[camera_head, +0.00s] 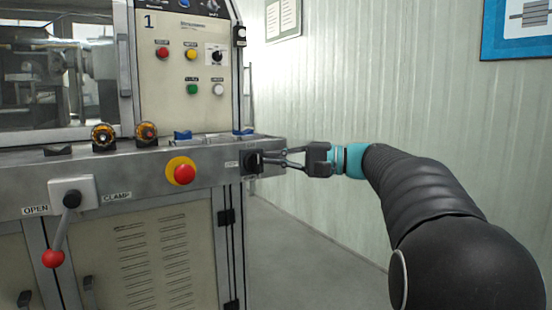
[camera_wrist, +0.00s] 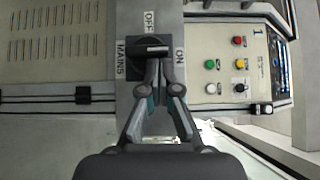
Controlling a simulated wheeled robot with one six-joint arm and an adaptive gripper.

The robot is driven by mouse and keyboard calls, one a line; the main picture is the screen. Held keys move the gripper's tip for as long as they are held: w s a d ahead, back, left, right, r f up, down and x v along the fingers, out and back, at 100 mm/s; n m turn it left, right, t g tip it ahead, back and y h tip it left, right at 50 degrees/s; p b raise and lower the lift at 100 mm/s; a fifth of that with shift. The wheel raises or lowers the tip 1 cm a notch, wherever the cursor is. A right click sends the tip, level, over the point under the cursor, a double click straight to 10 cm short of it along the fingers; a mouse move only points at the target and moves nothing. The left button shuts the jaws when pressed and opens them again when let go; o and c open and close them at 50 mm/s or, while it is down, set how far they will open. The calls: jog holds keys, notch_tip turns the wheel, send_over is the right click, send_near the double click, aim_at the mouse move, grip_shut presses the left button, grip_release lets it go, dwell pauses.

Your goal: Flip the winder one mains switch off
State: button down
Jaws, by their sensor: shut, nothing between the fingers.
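The mains switch (camera_head: 250,162) is a black rotary switch at the right end of the grey front rail of winder one (camera_head: 210,160). In the wrist view the switch (camera_wrist: 138,66) has OFF above, ON to the right and MAINS to the left. Its bar-shaped knob (camera_wrist: 150,50) lies crosswise there, with a pale mark toward the ON side. My gripper (camera_head: 266,158) is shut and empty, reaching in from the right. In the wrist view its fingertips (camera_wrist: 158,67) are together just below the knob, overlapping the switch plate. I cannot tell whether they touch it.
A red emergency button (camera_head: 184,174) on a yellow ring sits left of the switch. A clamp lever (camera_head: 60,235) with a red ball hangs further left. The control panel (camera_head: 165,115) with coloured buttons stands above. Floor right of the machine is clear up to the ribbed wall.

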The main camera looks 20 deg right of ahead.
jog(key=shift+a+r, duration=0.1)
jog(key=shift+a, duration=0.1)
jog(key=shift+n+h, duration=0.3)
